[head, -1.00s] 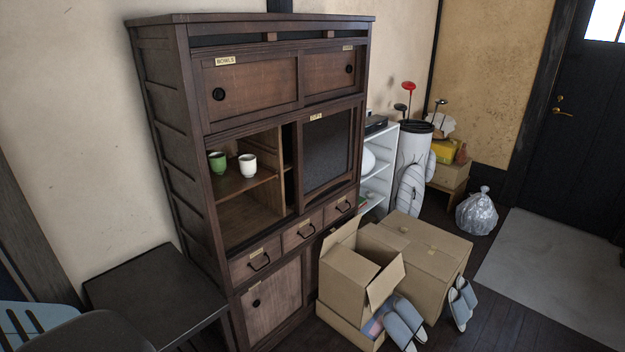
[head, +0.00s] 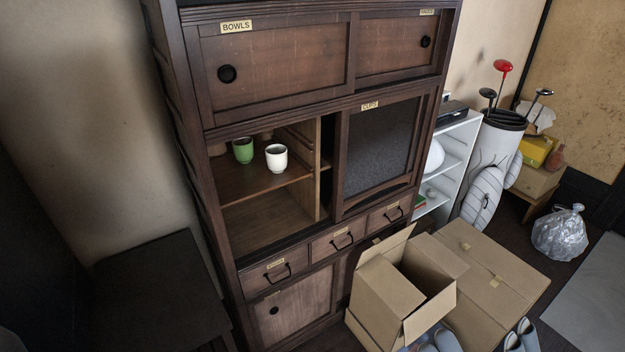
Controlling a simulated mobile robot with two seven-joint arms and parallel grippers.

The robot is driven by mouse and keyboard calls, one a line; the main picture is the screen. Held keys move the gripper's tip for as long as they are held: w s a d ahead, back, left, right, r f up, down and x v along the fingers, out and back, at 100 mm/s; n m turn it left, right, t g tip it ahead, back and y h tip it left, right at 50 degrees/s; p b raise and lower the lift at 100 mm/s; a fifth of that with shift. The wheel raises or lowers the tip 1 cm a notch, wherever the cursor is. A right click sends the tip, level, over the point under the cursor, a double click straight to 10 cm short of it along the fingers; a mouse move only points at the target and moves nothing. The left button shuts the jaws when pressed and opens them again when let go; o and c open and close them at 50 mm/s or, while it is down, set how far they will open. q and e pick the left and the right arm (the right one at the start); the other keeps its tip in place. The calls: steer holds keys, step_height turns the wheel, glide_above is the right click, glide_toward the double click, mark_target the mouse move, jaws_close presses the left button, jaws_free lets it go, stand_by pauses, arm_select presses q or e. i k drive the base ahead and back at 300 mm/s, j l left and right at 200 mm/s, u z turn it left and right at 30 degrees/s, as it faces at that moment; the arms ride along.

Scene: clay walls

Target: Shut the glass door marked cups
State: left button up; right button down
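The glass door (head: 378,150) has a dark wood frame, a grey pane and a small tag reading CUPS on its top rail. It stands at the right side of the middle section of the dark wooden cabinet (head: 275,115). The left side of that section is open. Inside it, a green cup (head: 243,150) and a white cup (head: 277,158) stand on a shelf (head: 255,182). A dark gap shows between the inner wooden divider and the door's left edge. Neither of my grippers shows in the head view.
Open cardboard boxes (head: 378,300) stand on the floor close to the cabinet's front right, with slippers (head: 522,338) beside them. A low dark table (head: 160,290) stands at the left. A white shelf (head: 452,160) and a golf bag (head: 492,160) are at the right.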

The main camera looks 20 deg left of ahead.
mark_target(375, 143)
steer(key=i+u, duration=0.4)
steer(key=i, duration=0.15)
steer(key=i+u, duration=0.45)
steer(key=i+l, duration=0.05)
steer(key=i, duration=0.05)
